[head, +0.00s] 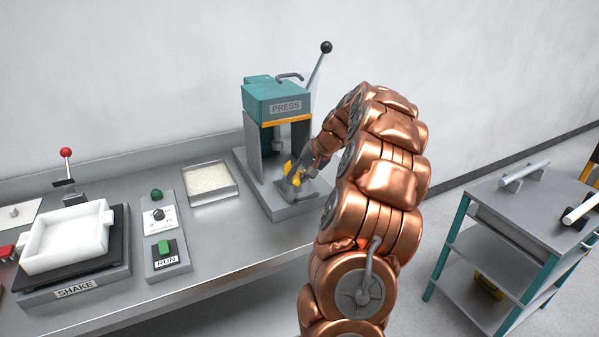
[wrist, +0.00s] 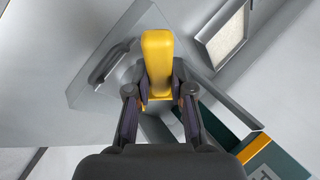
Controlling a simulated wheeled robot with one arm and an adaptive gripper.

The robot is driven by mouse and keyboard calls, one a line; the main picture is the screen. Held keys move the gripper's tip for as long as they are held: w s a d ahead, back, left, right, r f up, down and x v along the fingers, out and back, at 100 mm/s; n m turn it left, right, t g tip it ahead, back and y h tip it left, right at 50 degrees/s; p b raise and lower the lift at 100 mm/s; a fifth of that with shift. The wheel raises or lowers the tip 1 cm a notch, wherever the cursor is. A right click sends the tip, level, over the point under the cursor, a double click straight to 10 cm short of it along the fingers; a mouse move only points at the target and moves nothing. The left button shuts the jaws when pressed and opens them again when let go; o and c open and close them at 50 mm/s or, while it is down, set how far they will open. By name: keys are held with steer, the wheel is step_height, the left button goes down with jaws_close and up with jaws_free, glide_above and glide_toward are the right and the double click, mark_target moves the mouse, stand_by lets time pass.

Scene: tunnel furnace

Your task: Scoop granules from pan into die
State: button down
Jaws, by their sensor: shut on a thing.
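My gripper (head: 302,170) is shut on a yellow handle (head: 291,172), low over the base of the press. The yellow handle (wrist: 157,55) also stands between the two fingers of my gripper (wrist: 160,95) in the wrist view. I take it for the scoop's handle; the bowl cannot be made out, nor whether it holds granules. The pan (head: 234,190) is a shallow metal tray of white granules (head: 209,179), left of the press; its corner (wrist: 207,38) shows at upper right in the wrist view. The die cannot be told apart; my gripper hides part of the press base.
The teal press (head: 278,98) with a black-knobbed lever (head: 317,66) rises behind my gripper. A control box (head: 163,238), a shaker (head: 118,262) and a white tray (head: 68,238) on it stand left on the bench. A separate cart (head: 500,220) stands at right.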

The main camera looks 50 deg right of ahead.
steer(key=shift+s+a+n+g+h, duration=0.1)
steer(key=shift+s+n+g+h, duration=0.05)
steer(key=shift+n+g+h, duration=0.3)
steer(key=shift+s+n+g+h, duration=0.35)
steer(key=shift+n+g+h, duration=0.2)
steer(key=shift+n+h, duration=0.35)
steer(key=shift+s+d+n+h+p, duration=0.45)
steer(key=shift+s+d+n+h, duration=0.35)
steer(key=shift+n+h, duration=0.35)
steer(key=s+a, duration=0.3)
steer(key=s, duration=0.2)
steer(key=shift+r, duration=0.45)
steer(key=shift+s, duration=0.1)
